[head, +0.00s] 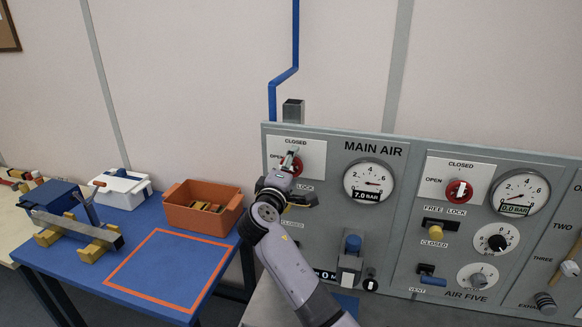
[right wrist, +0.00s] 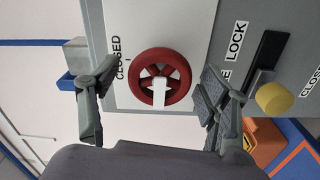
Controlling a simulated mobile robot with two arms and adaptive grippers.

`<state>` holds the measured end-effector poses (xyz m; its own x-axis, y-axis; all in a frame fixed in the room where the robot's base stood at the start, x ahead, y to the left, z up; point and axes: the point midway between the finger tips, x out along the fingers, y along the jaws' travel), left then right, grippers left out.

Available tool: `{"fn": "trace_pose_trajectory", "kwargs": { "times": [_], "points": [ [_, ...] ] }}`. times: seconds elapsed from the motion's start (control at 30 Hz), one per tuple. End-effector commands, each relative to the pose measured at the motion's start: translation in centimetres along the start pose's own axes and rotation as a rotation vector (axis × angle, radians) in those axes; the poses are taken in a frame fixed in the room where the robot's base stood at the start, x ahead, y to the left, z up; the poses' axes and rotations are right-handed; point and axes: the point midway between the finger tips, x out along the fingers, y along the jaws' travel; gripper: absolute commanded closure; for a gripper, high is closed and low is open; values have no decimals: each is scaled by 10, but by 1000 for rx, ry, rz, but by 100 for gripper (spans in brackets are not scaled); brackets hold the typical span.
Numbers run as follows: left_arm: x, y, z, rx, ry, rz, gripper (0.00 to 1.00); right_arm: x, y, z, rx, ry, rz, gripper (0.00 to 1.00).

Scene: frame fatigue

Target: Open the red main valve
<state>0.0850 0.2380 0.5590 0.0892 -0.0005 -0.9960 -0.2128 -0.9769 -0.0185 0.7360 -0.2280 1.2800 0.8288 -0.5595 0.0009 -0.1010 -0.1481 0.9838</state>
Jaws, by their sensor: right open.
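The red main valve (right wrist: 182,88) is a round red handwheel with a white T-shaped marker, on a white plate lettered CLOSED. In the head view the main valve (head: 297,165) is at the upper left of the MAIN AIR panel, partly hidden by my right gripper (head: 289,160). In the right wrist view my right gripper (right wrist: 157,70) is open, with one finger on each side of the wheel. Gaps show between fingers and rim; depth is hard to judge. The main gauge (head: 369,182) reads 7.0 bar. My left gripper is not in view.
A second red knob (head: 459,190) sits on the AIR FIVE panel, whose gauge (head: 517,194) reads 0.0 bar. A yellow knob (right wrist: 274,97) is near the main valve. An orange bin (head: 203,220) and a white box (head: 121,190) stand on the blue table (head: 75,262) at left.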

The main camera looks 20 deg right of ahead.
Motion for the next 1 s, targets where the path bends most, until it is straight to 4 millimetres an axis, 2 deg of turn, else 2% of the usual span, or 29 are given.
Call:
{"fn": "trace_pose_trajectory", "kwargs": {
  "times": [0.3,0.5,0.7,1.0],
  "points": [
    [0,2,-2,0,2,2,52,-65,-2,0,3,2,-4,29],
    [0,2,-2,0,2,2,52,-98,-1,0,1,2,-3,29],
    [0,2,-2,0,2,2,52,-111,0,0,2,0,-2,29],
    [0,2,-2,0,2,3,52,-112,-1,1,2,-1,-4,29]
  ]
}}
